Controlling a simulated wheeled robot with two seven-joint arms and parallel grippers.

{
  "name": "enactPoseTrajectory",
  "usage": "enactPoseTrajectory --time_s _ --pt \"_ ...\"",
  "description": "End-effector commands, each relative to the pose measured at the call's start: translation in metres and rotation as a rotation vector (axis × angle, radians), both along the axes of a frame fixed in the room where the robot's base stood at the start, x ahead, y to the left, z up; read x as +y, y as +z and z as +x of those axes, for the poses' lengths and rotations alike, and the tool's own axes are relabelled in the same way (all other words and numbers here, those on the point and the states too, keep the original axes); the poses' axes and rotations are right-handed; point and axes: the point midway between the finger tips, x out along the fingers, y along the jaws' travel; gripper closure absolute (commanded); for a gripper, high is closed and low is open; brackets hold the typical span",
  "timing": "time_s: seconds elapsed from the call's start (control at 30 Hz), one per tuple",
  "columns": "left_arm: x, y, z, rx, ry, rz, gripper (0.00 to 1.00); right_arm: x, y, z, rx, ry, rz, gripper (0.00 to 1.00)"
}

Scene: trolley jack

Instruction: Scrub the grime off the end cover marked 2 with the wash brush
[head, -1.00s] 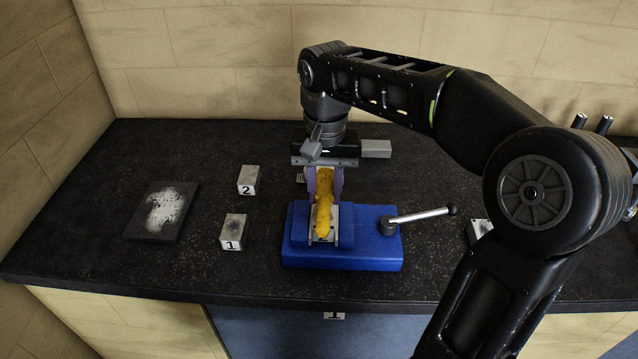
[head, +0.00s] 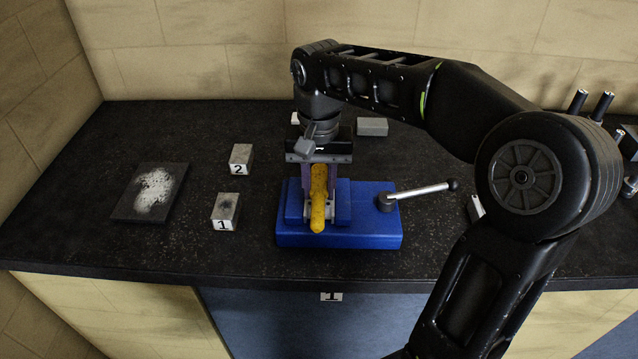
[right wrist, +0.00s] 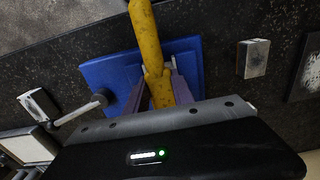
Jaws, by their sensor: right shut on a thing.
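My right gripper (head: 319,190) is shut on a yellow handle (head: 318,205), apparently the wash brush's, over the blue clamp base (head: 352,237). The handle also shows in the right wrist view (right wrist: 150,50), between the fingers; no bristles can be made out. The end cover marked 2 (head: 241,158) is a small grey block with a white number label, standing on the bench left of my gripper and apart from it. Its top looks greyish; how much grime it bears is too small to tell. My left gripper is out of view.
A similar block marked 1 (head: 225,211) stands in front of block 2. A dark plate with a white patch (head: 148,192) lies farther left. The clamp's lever (head: 420,192) sticks out right. A grey block (head: 372,127) lies behind. Bench between plate and blocks is clear.

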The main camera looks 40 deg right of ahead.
Motion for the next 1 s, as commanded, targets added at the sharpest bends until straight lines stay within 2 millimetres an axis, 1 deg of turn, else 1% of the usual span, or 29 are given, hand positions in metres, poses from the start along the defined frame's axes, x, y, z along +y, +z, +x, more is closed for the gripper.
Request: enactPoseTrajectory --time_s 0.57,1.0 --pt "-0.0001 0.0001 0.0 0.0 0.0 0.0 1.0 0.0 0.0001 0.0 0.0 0.0 0.0 1.0" --pt "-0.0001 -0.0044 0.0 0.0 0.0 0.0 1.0 0.0 -0.0061 0.0 0.0 0.0 0.0 1.0"
